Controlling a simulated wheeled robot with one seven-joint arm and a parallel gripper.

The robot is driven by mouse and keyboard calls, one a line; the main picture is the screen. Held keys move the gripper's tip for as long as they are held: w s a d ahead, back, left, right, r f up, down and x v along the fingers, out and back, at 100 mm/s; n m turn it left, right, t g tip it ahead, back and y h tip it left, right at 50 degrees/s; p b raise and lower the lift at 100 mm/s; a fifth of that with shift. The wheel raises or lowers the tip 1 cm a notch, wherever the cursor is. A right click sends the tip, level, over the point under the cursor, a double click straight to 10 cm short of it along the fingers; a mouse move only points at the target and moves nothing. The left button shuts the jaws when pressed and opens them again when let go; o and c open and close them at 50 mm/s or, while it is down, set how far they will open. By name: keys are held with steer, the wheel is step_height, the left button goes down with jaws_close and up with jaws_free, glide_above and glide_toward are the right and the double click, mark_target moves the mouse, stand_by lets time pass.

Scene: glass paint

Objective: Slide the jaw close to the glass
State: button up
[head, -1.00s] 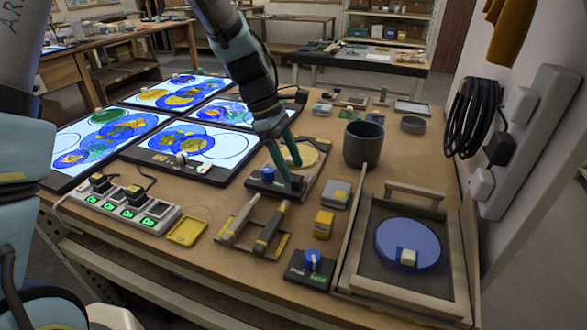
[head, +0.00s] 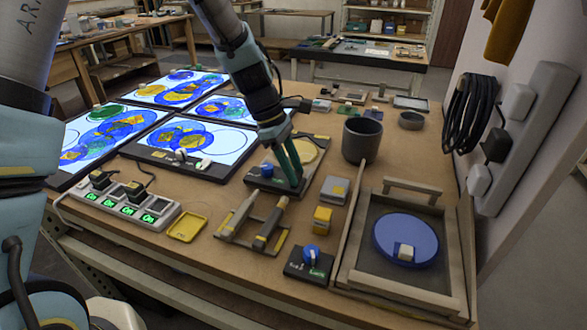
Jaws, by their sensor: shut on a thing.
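The clamp fixture (head: 318,150) is a flat dark plate near the middle of the bench, with a round yellow glass (head: 303,153) lying on it. The dark jaw (head: 276,184) is a low bar across the plate's near end, with a blue knob (head: 267,171) on its left. A gap of plate shows between jaw and glass. My gripper (head: 294,182) points down, its green fingers close together and shut on the jaw, to the right of the knob. The fingers hide part of the jaw and the glass's left edge.
A dark cup (head: 362,140) stands right of the fixture. Small blocks (head: 322,218) and a tool rack (head: 252,222) lie in front. Lit panels (head: 188,138) lie to the left. A tray (head: 447,270) with a blue disc (head: 405,240) is at right.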

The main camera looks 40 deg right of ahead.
jaws_close()
stand_by(0.8)
